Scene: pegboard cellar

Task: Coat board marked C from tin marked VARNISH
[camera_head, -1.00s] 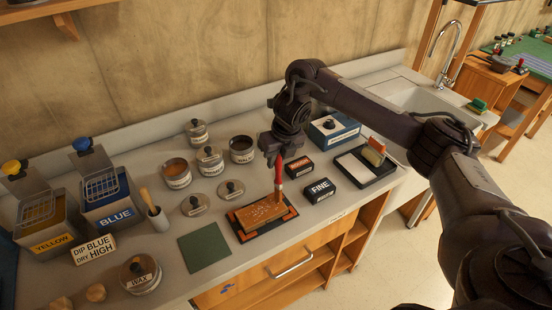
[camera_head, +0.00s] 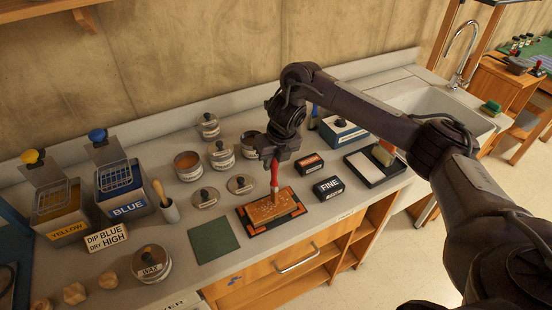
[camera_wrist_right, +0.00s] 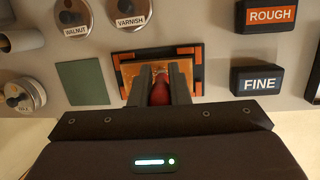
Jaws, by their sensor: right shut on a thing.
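My right gripper (camera_head: 276,158) is shut on a red-handled brush (camera_head: 274,175), which points down at the far part of a brown board. The board (camera_head: 264,212) lies in a black holder with orange corners (camera_head: 246,231). Pale specks or marks show on its face; I cannot read a letter. Whether the bristles touch it is unclear. In the right wrist view the red handle (camera_wrist_right: 160,92) sits between the fingers and hides part of the board (camera_wrist_right: 130,72). A lid marked VARNISH (camera_wrist_right: 131,10) lies behind the holder. Two open tins (camera_head: 188,168) (camera_head: 248,151) stand further back, labels unreadable. My left gripper is out of view.
A lid marked WALNUT (camera_wrist_right: 75,15) lies beside the varnish lid. ROUGH (camera_head: 309,163) and FINE (camera_head: 328,188) blocks stand right of the holder. A green pad (camera_head: 214,241) lies left. BLUE (camera_head: 123,195) and YELLOW (camera_head: 62,215) dip tanks stand far left.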

